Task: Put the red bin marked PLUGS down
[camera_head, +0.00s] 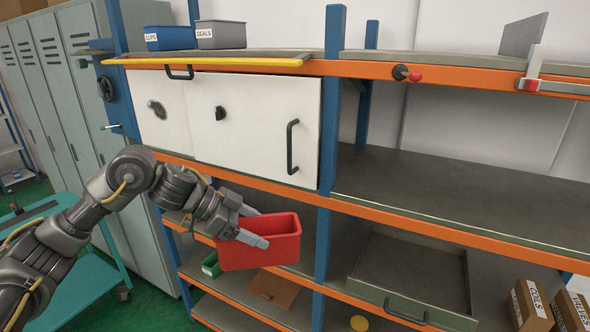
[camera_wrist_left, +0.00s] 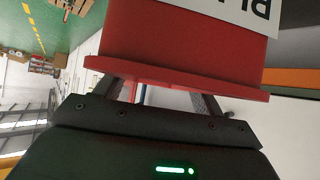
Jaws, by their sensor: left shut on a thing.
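The red bin (camera_head: 284,242) is held in front of the lower part of the shelf rack, open side up and slightly tilted. My left gripper (camera_head: 258,226) is shut on its left end, with one finger along the near outer side. In the left wrist view the red bin (camera_wrist_left: 180,50) fills the top middle, with part of a white label (camera_wrist_left: 245,12) showing the letters "PL". The gripper's fingers (camera_wrist_left: 165,98) reach past the bin's rim there, and their tips are hidden. My right gripper is not in view.
The orange-edged middle shelf (camera_head: 450,200) is bare on the right. Below are a grey tray (camera_head: 415,268), a green bin (camera_head: 210,264), a brown board (camera_head: 274,288) and cardboard boxes (camera_head: 530,305). Blue CLIPS (camera_head: 168,38) and grey SEALS (camera_head: 221,34) bins stand on top. A blue upright (camera_head: 329,130) stands nearby.

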